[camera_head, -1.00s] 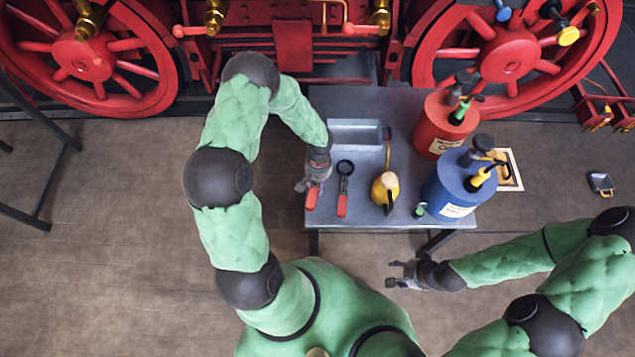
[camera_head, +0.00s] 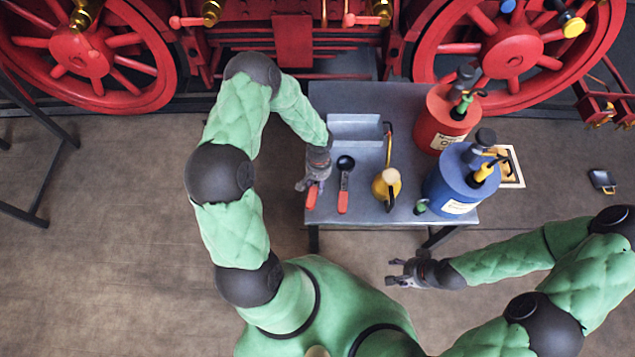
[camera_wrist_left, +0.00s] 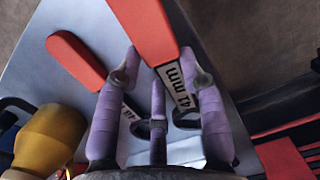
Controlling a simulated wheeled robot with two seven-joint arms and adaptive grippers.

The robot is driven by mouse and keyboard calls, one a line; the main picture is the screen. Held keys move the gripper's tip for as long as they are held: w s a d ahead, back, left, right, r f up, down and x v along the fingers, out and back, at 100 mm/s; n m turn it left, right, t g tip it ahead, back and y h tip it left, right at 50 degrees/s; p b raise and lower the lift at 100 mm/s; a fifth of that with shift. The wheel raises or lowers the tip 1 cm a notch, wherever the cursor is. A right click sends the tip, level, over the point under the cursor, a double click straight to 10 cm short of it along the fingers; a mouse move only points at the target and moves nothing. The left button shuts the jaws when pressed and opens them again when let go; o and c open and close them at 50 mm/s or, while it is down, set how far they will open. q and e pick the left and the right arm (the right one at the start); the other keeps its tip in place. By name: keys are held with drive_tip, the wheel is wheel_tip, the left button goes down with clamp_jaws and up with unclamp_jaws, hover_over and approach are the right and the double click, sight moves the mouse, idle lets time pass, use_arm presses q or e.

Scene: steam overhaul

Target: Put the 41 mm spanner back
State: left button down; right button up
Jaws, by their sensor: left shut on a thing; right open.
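The 41 mm spanner has a red handle (camera_head: 311,198) and a pale label marked 41 mm, which shows in the left wrist view (camera_wrist_left: 178,84). My left gripper (camera_head: 312,184) is shut on it near the left edge of the grey table; its purple fingers (camera_wrist_left: 158,78) lie either side of the spanner by the label. Its head is mostly hidden behind the gripper, and I cannot tell whether it touches the tabletop. A second red-handled spanner (camera_head: 343,200) lies just to its right. My right gripper (camera_head: 400,273) is open and empty, in front of the table.
The grey table (camera_head: 380,100) holds a metal tray (camera_head: 355,130), a yellow oil can (camera_head: 386,186), a red drum (camera_head: 440,120) and a blue drum (camera_head: 455,185). Red locomotive wheels (camera_head: 500,50) stand behind.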

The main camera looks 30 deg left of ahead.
use_arm(q)
drive_tip(key=shift+f+b, duration=0.45)
drive_tip(key=c, duration=0.7)
unclamp_jaws()
drive_tip(key=r, duration=0.4)
drive_tip(key=w+r, duration=0.1)
drive_tip(key=r, duration=0.7)
drive_tip(key=shift+w+a, duration=0.2)
drive_tip(key=s+d+f+h+p, duration=0.1)
drive_tip(key=s+d+f, duration=0.1)
drive_tip(key=s+d, duration=0.2)
drive_tip(key=s+d+f+m+t+h+p, duration=0.1)
drive_tip(key=s+d+f+p, duration=0.1)
drive_tip(key=s+d, duration=0.3)
drive_tip(key=s+d+f+m+h+p, duration=0.1)
drive_tip(key=s+d, duration=0.3)
drive_tip(key=d, duration=0.5)
drive_tip(key=shift+s+f+t+h+p, duration=0.15)
drive_tip(key=shift+f+t+h+p, duration=0.15)
drive_tip(key=shift+f+t+p, duration=0.15)
